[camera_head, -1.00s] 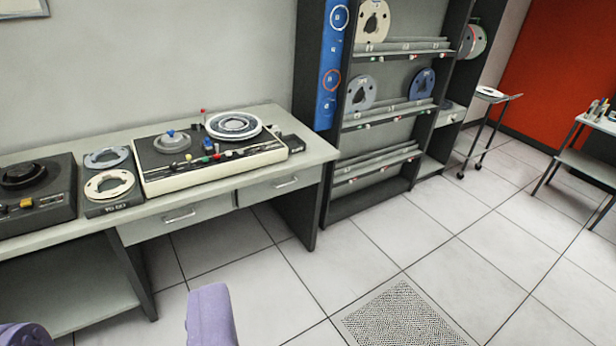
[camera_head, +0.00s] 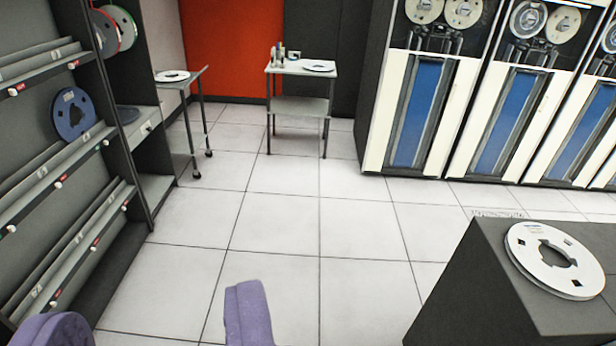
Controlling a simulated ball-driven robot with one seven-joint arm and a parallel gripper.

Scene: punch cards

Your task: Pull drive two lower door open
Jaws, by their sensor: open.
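A row of tall tape drives stands at the back right. The leftmost drive (camera_head: 376,130) has a white front, two reels on top and a blue lower panel (camera_head: 417,112). The drive to its right has a like blue lower panel (camera_head: 506,120), and more drives run off the right edge. No drive numbers are legible, so I cannot tell which is drive two. The lower fronts in view look shut. My gripper (camera_head: 150,325) is at the bottom left, with its two purple fingers wide apart and empty. It is far from the drives, over the near floor.
A dark cabinet (camera_head: 478,290) with a white reel (camera_head: 555,258) on top blocks the near right. A tape shelf (camera_head: 137,180) lines the left. Small tables (camera_head: 300,70) stand at the back. Tiled floor (camera_head: 320,230) is clear between them.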

